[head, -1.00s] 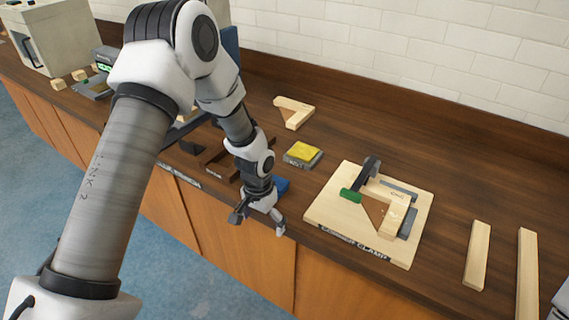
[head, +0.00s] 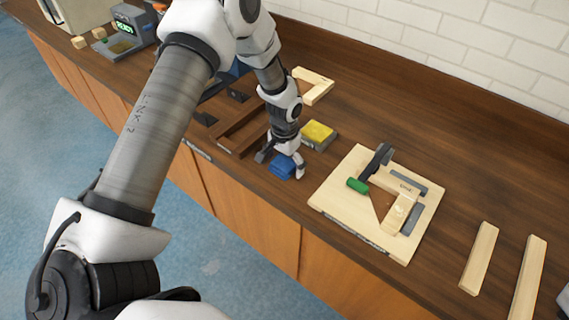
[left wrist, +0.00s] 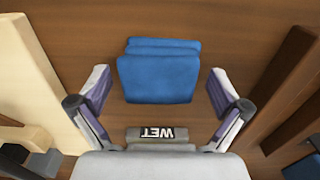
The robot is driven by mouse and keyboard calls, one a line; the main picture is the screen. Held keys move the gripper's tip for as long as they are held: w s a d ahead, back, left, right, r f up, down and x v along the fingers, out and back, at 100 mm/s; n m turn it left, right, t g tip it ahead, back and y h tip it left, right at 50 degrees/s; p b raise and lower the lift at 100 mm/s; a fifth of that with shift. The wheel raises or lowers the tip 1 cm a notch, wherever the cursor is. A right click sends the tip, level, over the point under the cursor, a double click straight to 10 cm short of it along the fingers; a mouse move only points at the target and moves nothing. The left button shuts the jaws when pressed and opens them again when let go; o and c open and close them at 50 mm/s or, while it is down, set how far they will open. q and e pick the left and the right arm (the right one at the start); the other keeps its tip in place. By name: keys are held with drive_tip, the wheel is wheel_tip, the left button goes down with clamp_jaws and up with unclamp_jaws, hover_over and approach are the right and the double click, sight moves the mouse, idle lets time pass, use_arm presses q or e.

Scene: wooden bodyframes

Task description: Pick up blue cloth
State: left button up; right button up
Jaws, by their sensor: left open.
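The blue cloth (head: 281,169) is a small folded pad on the brown counter near its front edge. In the left wrist view the cloth (left wrist: 160,75) lies between and slightly beyond my fingertips, with bare counter on both sides of it. My left gripper (head: 280,165) points down over the cloth in the head view. In the left wrist view the left gripper (left wrist: 157,80) is open, with a finger on each side and nothing held. Its exact height over the cloth is hard to tell.
A yellow pad on a grey tray (head: 318,134) stands just behind the cloth. A dark wooden frame (head: 238,128) is to its left. A light wooden clamp board (head: 345,205) is to its right.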

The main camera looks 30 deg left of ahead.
sight(281, 165)
use_arm(q)
drive_tip(key=shift+s+a+r, duration=0.1)
drive_tip(key=shift+s+r, duration=0.25)
drive_tip(key=shift+s, duration=0.1)
drive_tip(key=c, duration=1.1)
drive_tip(key=shift+w+f, duration=0.1)
use_arm(e)
drive_tip(key=shift+s+r, duration=0.1)
drive_tip(key=shift+s, duration=0.25)
use_arm(q)
drive_tip(key=shift+w+r+b, duration=0.15)
drive_tip(key=shift+r+b, duration=0.4)
drive_tip(key=shift+r, duration=0.15)
drive_tip(key=shift+s+r+b, duration=0.25)
drive_tip(key=shift+r+b, duration=0.05)
drive_tip(key=shift+r, duration=0.2)
drive_tip(key=shift+s+r+b, duration=0.25)
drive_tip(key=shift+r, duration=0.2)
drive_tip(key=s+r+b, duration=0.1)
drive_tip(key=s+b, duration=0.5)
drive_tip(key=s, duration=0.9)
drive_tip(key=shift+r, duration=0.35)
use_arm(e)
wheel_tip(281, 165, down, 9)
drive_tip(key=shift+r, duration=0.2)
